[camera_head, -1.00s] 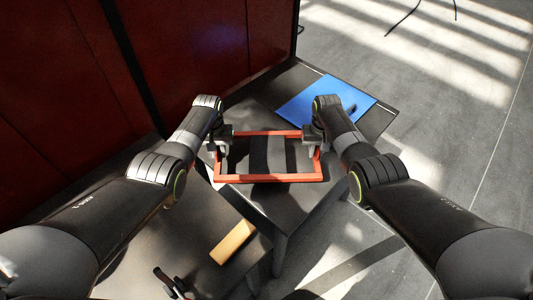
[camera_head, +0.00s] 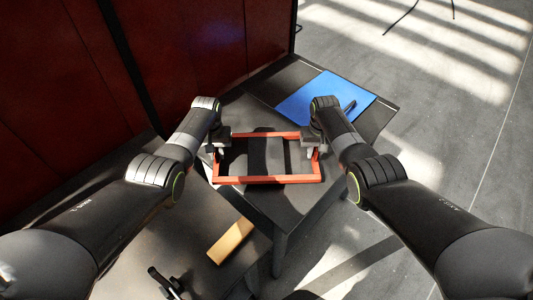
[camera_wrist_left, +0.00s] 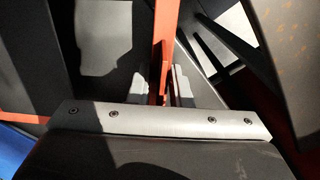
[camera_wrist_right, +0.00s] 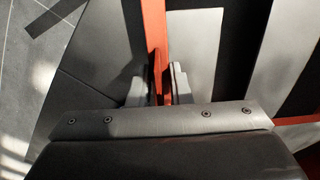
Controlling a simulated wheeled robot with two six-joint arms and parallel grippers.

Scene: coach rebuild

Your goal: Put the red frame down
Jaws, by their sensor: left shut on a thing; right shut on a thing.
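The red frame (camera_head: 268,180) is a rectangular open frame, held roughly level over the dark table (camera_head: 285,208). I cannot tell whether it touches the tabletop. My left gripper (camera_head: 218,149) is shut on its left side bar, and my right gripper (camera_head: 314,148) is shut on its right side bar. In the left wrist view the red bar (camera_wrist_left: 165,30) runs between the left fingers (camera_wrist_left: 172,88). In the right wrist view the red bar (camera_wrist_right: 154,30) runs between the right fingers (camera_wrist_right: 160,85).
A blue mat (camera_head: 310,97) with a dark item on it lies at the table's back right. A nearer grey surface (camera_head: 165,235) holds a tan wooden block (camera_head: 230,241) and a black tool (camera_head: 163,283). A dark red panelled wall (camera_head: 205,50) rises behind on the left.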

